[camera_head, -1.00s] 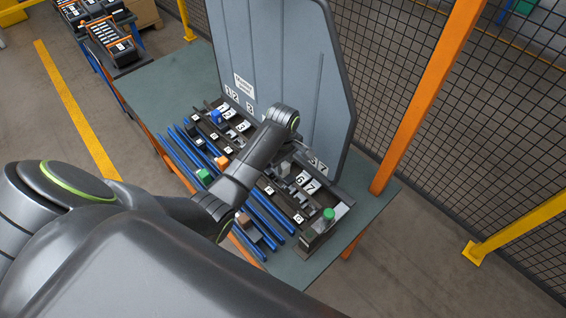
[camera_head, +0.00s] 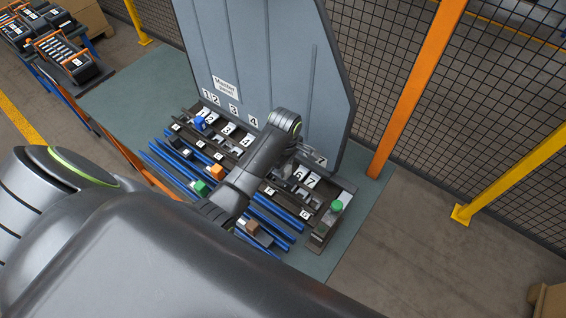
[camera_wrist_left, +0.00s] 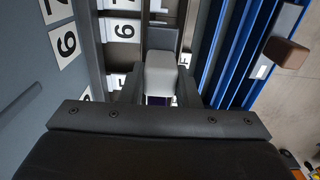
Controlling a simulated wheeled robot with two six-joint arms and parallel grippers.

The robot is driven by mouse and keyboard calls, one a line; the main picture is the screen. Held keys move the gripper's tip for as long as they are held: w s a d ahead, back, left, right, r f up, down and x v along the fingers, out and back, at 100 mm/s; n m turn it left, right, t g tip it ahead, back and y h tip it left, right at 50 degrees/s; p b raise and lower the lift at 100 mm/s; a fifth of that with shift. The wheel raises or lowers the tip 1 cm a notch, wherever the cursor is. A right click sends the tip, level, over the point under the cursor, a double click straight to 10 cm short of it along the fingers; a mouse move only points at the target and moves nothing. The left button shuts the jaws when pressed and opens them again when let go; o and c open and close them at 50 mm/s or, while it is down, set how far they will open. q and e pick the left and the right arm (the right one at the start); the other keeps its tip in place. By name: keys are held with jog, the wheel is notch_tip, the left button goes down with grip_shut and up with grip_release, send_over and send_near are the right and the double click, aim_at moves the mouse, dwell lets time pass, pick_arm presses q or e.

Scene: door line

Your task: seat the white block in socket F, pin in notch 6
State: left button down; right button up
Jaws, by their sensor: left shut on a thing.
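The white block (camera_wrist_left: 160,72) sits between the two fingers of my left gripper (camera_wrist_left: 160,90) in the left wrist view, and the gripper is shut on it. In the head view my left wrist hangs over the right part of the socket rack (camera_head: 322,228), near the number 6 label (camera_head: 299,173) and the number 7 label (camera_head: 311,181). The wrist hides most of the gripper there. My right gripper is not in view.
The grey master panel (camera_head: 255,60) rises behind the rack. A blue block (camera_head: 201,122) sits at the rack's left. Orange (camera_head: 217,171), green (camera_head: 201,188) and brown (camera_head: 251,228) blocks stand among the blue rails in front. A green knob (camera_head: 336,206) is at the right end.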

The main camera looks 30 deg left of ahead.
pick_arm(q)
jog(key=shift+a+f, duration=0.1)
jog(key=shift+f, duration=0.25)
jog(key=shift+a+f, duration=0.15)
jog(key=shift+f, duration=0.1)
jog(key=shift+s+a+f, duration=0.1)
jog(key=shift+a+f, duration=0.05)
jog(key=shift+f, duration=0.4)
jog(key=shift+f+b, duration=0.2)
jog(key=shift+b, duration=0.1)
jog(key=shift+f, duration=0.4)
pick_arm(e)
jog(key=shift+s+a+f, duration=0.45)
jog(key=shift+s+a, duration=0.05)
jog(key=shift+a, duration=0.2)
pick_arm(q)
jog(key=c, duration=1)
grip_release()
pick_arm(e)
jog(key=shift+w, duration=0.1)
